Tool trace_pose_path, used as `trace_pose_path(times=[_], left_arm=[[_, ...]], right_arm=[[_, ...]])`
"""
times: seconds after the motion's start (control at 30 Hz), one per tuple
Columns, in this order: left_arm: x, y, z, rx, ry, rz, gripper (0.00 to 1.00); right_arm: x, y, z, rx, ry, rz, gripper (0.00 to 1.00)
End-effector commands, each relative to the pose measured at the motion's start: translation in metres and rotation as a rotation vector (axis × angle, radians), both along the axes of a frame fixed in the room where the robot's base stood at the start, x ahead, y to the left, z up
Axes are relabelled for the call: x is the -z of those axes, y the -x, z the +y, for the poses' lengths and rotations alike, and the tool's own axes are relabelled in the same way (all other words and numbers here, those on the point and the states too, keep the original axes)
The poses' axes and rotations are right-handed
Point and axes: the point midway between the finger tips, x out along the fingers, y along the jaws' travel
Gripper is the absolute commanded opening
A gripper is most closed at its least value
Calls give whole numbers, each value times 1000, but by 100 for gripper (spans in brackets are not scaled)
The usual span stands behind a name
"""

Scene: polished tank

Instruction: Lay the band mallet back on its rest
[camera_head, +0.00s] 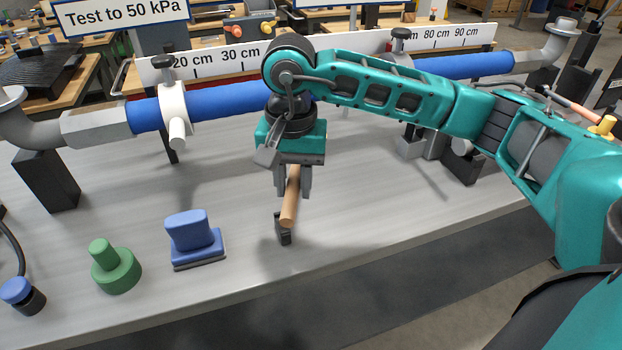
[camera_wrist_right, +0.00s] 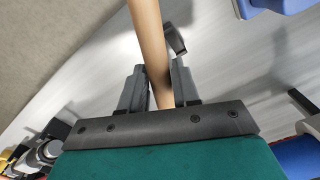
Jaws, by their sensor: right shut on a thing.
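The band mallet (camera_head: 290,203) shows as a tan wooden handle. My right gripper (camera_head: 293,190) is shut on this handle, which slants down toward the front of the bench. In the right wrist view the handle (camera_wrist_right: 150,45) runs up between the fingers (camera_wrist_right: 160,85). Its head is hidden. A small dark rest (camera_head: 283,237) stands on the bench under the handle's near end. A dark bracket (camera_wrist_right: 175,40) shows beside the handle in the wrist view. I cannot tell whether the handle touches it. My left gripper is not in view.
A blue block with a handle (camera_head: 194,238) and a green knobbed piece (camera_head: 115,268) stand to the left of the rest. A blue pipe (camera_head: 225,99) with a white clamp (camera_head: 174,103) crosses behind, before a centimetre scale. The grey bench (camera_head: 370,215) is clear right of the rest.

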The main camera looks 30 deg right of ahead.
Motion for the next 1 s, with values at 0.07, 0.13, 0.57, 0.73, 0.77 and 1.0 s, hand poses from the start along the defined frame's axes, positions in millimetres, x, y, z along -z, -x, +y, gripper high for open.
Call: trace_pose_path(times=[0.07, 0.13, 0.57, 0.73, 0.77, 1.0], left_arm=[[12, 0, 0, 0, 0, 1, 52], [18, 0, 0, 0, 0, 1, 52], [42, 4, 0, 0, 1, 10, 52], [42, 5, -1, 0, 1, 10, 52], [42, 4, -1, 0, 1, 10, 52], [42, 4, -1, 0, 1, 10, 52]], right_arm=[[6, -1, -8, 192, -3, 1, 0], [7, -1, -15, 363, -6, 4, 0], [8, -1, -44, 1093, -14, 15, 0], [7, -1, -46, 1150, -15, 16, 0], [6, -1, -46, 1152, -15, 16, 0], [6, -1, -46, 1149, -14, 16, 0]])
